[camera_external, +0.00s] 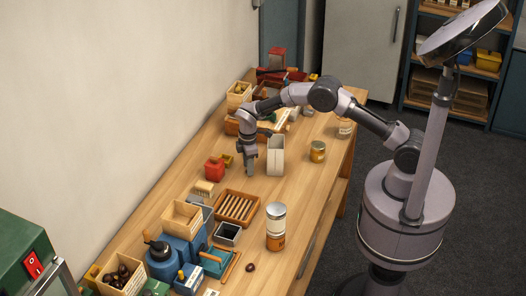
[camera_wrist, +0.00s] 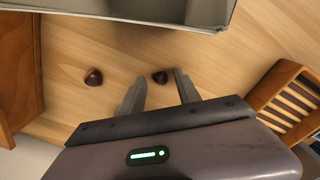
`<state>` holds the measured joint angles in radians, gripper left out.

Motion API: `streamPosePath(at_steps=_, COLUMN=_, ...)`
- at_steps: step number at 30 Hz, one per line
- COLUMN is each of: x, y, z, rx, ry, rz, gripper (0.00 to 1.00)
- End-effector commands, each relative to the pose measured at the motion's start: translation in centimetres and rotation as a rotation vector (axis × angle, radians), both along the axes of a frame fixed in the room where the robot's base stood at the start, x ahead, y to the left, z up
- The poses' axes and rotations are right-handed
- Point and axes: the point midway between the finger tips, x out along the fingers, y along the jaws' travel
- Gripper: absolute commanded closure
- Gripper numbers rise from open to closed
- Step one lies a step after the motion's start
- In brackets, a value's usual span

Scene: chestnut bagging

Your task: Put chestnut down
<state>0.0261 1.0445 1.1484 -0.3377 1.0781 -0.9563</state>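In the wrist view, a dark brown chestnut (camera_wrist: 160,77) lies on the wooden table between my gripper's two fingertips (camera_wrist: 158,82). The fingers are spread, with visible gaps to the chestnut. A second chestnut (camera_wrist: 93,77) lies on the table to the left of the fingers. In the external view, my gripper (camera_external: 249,172) points down, low over the table, just left of a tall pale open-topped bag or box (camera_external: 276,160). What looks like its rim also shows at the top of the wrist view (camera_wrist: 205,12). Neither chestnut near my gripper can be made out in the external view.
A red container (camera_external: 214,170) stands left of my gripper. Another chestnut (camera_external: 250,267) lies near the front. Wooden items flank the wrist view.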

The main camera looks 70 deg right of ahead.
Motion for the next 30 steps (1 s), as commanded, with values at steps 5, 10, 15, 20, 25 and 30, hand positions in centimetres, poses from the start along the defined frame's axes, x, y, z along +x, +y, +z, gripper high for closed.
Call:
streamPosePath(at_steps=5, x=0.0, y=0.2, z=5.1, rx=-0.001, ry=-0.006, rz=0.000, gripper=0.60)
streamPosePath(at_steps=10, x=-0.2, y=0.4, z=9.5, rx=0.000, ry=-0.003, rz=0.000, gripper=0.60)
streamPosePath(at_steps=15, x=-0.3, y=0.5, z=11.8, rx=0.000, ry=-0.004, rz=-0.002, gripper=0.60)
streamPosePath(at_steps=20, x=-2.9, y=1.3, z=19.0, rx=0.034, ry=-0.072, rz=-0.120, gripper=0.60)
streamPosePath(at_steps=25, x=-13.4, y=3.2, z=30.6, rx=0.148, ry=-0.205, rz=-0.424, gripper=0.60)
streamPosePath(at_steps=30, x=-27.2, y=5.1, z=34.9, rx=0.312, ry=-0.318, rz=-0.742, gripper=0.60)
